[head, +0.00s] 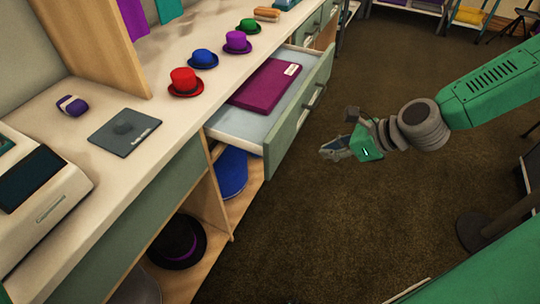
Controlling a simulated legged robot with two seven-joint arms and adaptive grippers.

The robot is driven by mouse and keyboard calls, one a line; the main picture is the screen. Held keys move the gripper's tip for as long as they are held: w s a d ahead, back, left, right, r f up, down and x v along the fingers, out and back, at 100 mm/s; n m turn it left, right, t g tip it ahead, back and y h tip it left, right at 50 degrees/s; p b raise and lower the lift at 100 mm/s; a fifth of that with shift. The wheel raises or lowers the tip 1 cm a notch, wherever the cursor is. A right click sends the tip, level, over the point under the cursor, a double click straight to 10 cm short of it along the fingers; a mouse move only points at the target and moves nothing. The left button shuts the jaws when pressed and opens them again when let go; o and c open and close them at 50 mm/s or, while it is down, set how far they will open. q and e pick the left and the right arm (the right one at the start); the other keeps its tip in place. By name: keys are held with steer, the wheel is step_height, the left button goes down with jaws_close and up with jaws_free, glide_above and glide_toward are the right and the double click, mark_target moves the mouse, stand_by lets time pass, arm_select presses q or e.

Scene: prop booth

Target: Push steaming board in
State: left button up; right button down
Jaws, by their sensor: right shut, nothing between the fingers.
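A pulled-out drawer or board (298,112) with a grey-green front juts from the counter over the floor, in the middle of the head view. A flat maroon piece (264,87) with a white label lies on it; the label is too small to read. I cannot tell which of these is called the steaming board. My right gripper (332,150) is shut and empty, in front of the pulled-out front and to its right, apart from it. My left gripper is not in view.
The counter holds a red hat (185,82), a blue hat (203,58), a purple hat (237,41), a dark flat plate (124,132) and a white machine (40,190). A black hat (178,243) sits on a shelf below. The carpet (330,220) beside the counter is clear.

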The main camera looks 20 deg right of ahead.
mark_target(223, 132)
steer(key=b+x, duration=0.1)
steer(key=x, duration=0.2)
steer(key=a+r+b+x, duration=0.1)
steer(key=b+x, duration=0.1)
steer(key=x, duration=0.2)
steer(key=b+x, duration=0.1)
steer(key=x, duration=0.3)
steer(key=shift+w+a, duration=0.2)
steer(key=shift+a, duration=0.15)
steer(key=shift+w+a+b, duration=0.2)
steer(key=shift+w+b, duration=0.1)
steer(key=shift+w, duration=0.45)
steer(key=shift+w+a+r, duration=0.1)
steer(key=shift+a+r, duration=0.05)
steer(key=shift+a, duration=0.3)
steer(key=shift+w+a, duration=0.2)
steer(key=shift+w, duration=0.15)
steer(key=w+a, duration=0.3)
steer(key=w, duration=0.1)
steer(key=w+a, duration=0.7)
steer(key=w, duration=0.1)
steer(key=shift+a+b, duration=0.15)
steer(key=shift+b, duration=0.15)
steer(key=shift+w+a, duration=0.25)
steer(key=shift+w, duration=0.15)
steer(key=shift+w+r, duration=0.1)
